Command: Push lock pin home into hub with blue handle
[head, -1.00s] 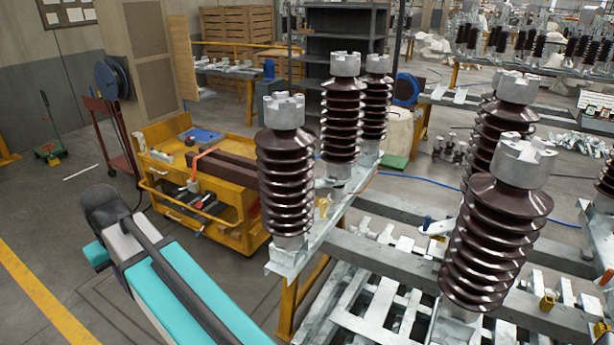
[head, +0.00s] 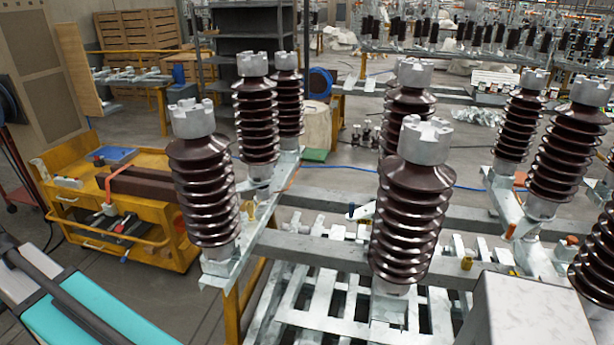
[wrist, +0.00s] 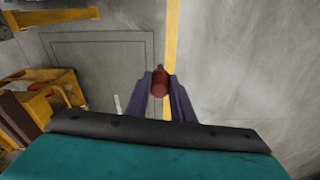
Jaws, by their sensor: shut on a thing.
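My gripper (wrist: 160,78) shows in the wrist view with two dark purple fingers. It is shut on a short red cylindrical piece (wrist: 160,84), held above bare floor; I cannot tell whether this is the lock pin. In the head view a small blue handle (head: 351,210) with a pale lever beside it sits on the grey crossbeam between the brown insulators. The hub and any pin seat there are too small to make out. My gripper is out of the head view; only part of my teal arm shows at lower left.
Tall ribbed brown insulators (head: 412,215) stand on the galvanised frame (head: 310,247) and crowd the handle. A yellow cart (head: 180,243) stands left of the frame. A light grey block (head: 530,312) fills the lower right. The wrist view shows open floor (wrist: 240,70) with a yellow line.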

